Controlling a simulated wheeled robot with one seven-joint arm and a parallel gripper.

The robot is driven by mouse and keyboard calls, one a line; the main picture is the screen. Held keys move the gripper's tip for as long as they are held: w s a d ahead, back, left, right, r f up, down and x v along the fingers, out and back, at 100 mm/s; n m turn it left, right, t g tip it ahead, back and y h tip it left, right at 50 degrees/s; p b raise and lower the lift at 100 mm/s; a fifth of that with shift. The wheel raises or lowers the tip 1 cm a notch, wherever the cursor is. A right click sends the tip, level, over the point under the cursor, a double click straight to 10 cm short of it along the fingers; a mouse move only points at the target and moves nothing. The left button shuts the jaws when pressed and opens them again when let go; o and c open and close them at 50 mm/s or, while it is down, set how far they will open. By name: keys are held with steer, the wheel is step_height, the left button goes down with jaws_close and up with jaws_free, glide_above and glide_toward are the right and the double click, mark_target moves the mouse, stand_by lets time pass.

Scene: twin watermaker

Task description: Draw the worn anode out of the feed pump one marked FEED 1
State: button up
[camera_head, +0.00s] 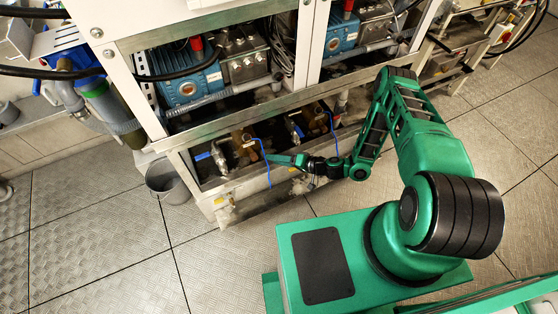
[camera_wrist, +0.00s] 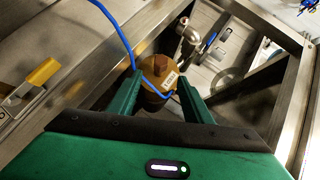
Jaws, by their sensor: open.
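A round brass-coloured housing (camera_wrist: 158,73) stands upright in a metal-framed bay in the wrist view. A brown hex-headed plug (camera_wrist: 162,63) sits in its top; it looks like the anode. A white label (camera_wrist: 171,80) on the housing is too small to read, so I cannot confirm FEED 1. A blue cable (camera_wrist: 118,33) passes around the housing. My gripper (camera_wrist: 161,82) is open and empty, its green fingers either side of the housing in the picture; contact cannot be told. In the head view my gripper (camera_head: 274,158) is at the front of the lower left bay.
A pipe elbow (camera_wrist: 187,33) stands behind the housing. Steel frame rails (camera_wrist: 285,115) border the bay. A yellow-tabbed latch (camera_wrist: 42,72) is at left. A grey bucket (camera_head: 167,182) stands on the floor left of the cabinet. Blue pump units (camera_head: 190,85) sit above.

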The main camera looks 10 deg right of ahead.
steer(key=x, duration=0.9)
steer(key=shift+a, duration=0.1)
jaws_close()
steer(key=shift+s+d, duration=0.25)
steer(key=shift+s, duration=0.65)
steer(key=shift+s+d, duration=0.3)
steer(key=shift+s, duration=0.55)
steer(key=shift+s+d, duration=0.25)
steer(key=shift+s, duration=0.65)
